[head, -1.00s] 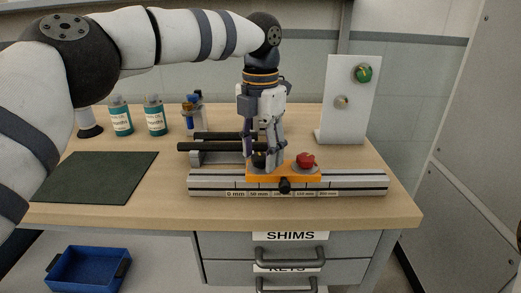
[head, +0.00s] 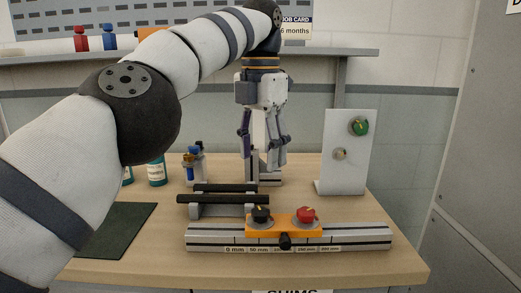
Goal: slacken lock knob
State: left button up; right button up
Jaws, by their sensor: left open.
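An orange carriage (head: 252,231) sits on a silver rail (head: 210,237) with a millimetre scale. On its top are a black knob (head: 261,214) at the left and a red knob (head: 305,215) at the right, each with a pale pointer mark. A smaller black knob (head: 285,241) sticks out of its front face. I cannot tell for sure which one is the lock knob. My right gripper is out of view.
A dark bar (head: 215,199) on a grey stand lies behind the rail's left half. A white upright panel (head: 348,170) with a green knob (head: 359,127) stands at the back right. A dark mat (head: 118,230) lies at the left, with bottles (head: 157,172) behind, partly hidden by my arm.

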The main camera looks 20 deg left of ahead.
aim_at(305, 214)
jog(key=k, duration=1)
